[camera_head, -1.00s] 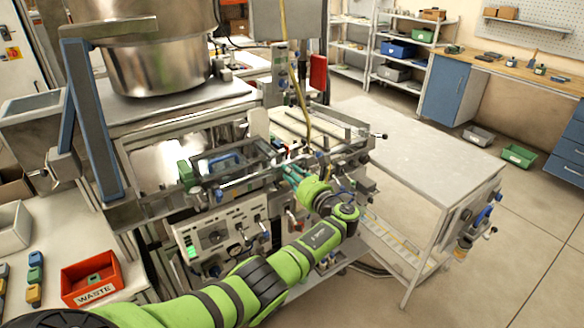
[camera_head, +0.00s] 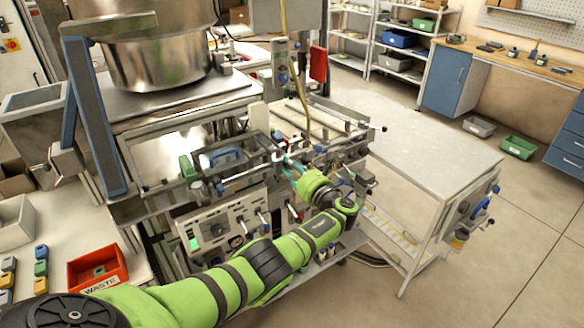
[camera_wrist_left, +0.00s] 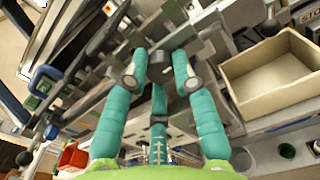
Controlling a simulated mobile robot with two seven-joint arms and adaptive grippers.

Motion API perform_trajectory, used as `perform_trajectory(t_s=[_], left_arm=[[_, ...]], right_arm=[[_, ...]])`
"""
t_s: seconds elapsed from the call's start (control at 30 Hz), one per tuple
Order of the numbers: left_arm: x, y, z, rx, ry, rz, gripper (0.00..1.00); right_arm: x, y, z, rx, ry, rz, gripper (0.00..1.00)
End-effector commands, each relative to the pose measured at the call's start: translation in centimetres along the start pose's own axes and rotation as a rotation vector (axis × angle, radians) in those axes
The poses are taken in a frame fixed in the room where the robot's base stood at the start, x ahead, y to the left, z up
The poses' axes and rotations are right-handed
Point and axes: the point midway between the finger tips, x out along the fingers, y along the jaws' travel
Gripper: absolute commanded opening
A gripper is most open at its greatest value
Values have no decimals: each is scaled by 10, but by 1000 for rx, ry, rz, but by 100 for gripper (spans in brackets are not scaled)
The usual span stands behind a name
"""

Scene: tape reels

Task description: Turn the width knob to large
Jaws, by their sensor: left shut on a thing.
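The machine with the width knob has a grey front panel (camera_head: 215,232) and a bed of rails and clamps above it. My left gripper (camera_head: 283,164) reaches in at the right part of that bed, its teal fingers among the small fittings. In the left wrist view, the teal fingers (camera_wrist_left: 160,78) are drawn in around a small dark part at the machine. This part seems to be the width knob, mostly covered by the fingertips. Its scale and setting cannot be read. My right gripper is not in view.
A grey side table (camera_head: 430,150) stands right of the machine, its top clear. A red waste bin (camera_head: 97,268) sits on the left bench. A large steel pot (camera_head: 155,50) stands behind the bed. A beige open box (camera_wrist_left: 275,78) shows in the left wrist view.

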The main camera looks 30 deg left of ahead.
Motion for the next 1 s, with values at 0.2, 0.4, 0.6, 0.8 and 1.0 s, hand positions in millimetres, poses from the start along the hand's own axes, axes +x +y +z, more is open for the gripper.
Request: perform_trajectory(t_s=[0.2,0.4,0.6,0.8,1.0], left_arm=[[-1,0,-2,1,4,-1,50],[0,0,-2,0,3,0,50],[-4,0,-2,0,2,-1,50],[-28,0,-2,-1,3,-3,50],[-74,-1,-2,-1,4,-5,50]], right_arm=[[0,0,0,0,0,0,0],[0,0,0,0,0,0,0],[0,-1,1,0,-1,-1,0],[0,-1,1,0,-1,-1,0],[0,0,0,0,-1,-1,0]])
